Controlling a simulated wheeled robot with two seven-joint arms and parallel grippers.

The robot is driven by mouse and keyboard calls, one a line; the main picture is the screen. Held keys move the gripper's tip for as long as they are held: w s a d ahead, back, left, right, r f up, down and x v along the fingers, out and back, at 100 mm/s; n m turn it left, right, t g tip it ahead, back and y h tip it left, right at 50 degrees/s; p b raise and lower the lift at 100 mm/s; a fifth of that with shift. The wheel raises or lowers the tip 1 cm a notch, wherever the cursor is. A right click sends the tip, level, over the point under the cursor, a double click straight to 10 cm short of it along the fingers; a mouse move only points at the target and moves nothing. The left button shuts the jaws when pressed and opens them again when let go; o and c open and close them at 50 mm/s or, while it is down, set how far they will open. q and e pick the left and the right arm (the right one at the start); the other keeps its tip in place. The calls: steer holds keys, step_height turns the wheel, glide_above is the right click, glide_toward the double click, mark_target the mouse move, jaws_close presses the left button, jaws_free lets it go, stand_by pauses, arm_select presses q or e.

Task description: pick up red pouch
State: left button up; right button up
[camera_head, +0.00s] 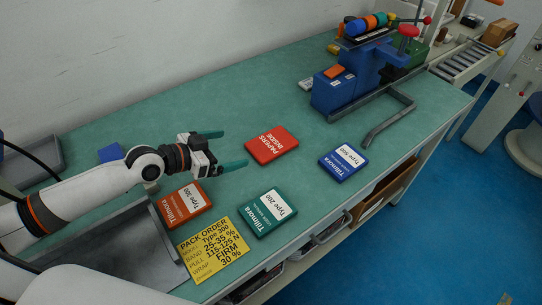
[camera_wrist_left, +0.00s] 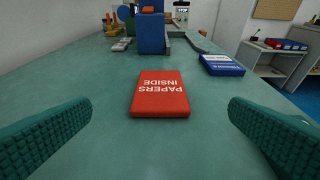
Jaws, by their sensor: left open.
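The red pouch (camera_head: 271,145), printed "PAPERS INSIDE", lies flat on the green table in the head view. My left gripper (camera_head: 227,150) is open and empty, to the left of the pouch, with its two teal fingers pointing toward it. In the left wrist view the red pouch (camera_wrist_left: 160,94) lies ahead, centred between the spread fingers (camera_wrist_left: 160,135) and apart from them. My right gripper is not in view.
A blue pack (camera_head: 343,162), a teal pack (camera_head: 267,212) and an orange pack (camera_head: 184,205) lie around the pouch. A yellow order card (camera_head: 213,250) lies at the front edge. A blue machine (camera_head: 345,88) stands behind right. A grey tray (camera_head: 124,251) is at front left.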

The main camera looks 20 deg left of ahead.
arm_select(q)
step_height(320, 180, down, 2)
steer(key=shift+f+b, duration=0.1)
steer(key=shift+b, duration=0.35)
glide_toward(269, 144)
steer(key=x, duration=0.3)
steer(key=shift+a+f+p, duration=0.1)
steer(key=shift+f+p, duration=0.2)
steer(key=shift+p, duration=0.05)
steer(key=x, duration=0.4)
steer(key=shift+w+r+p, duration=0.2)
steer(key=shift+p, duration=0.15)
steer(key=shift+w+d+f, duration=0.2)
steer(key=shift+w+d, duration=0.1)
steer(key=shift+d, duration=0.15)
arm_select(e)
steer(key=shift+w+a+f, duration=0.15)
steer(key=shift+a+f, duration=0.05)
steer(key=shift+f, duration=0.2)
arm_select(q)
steer(key=c, duration=0.9)
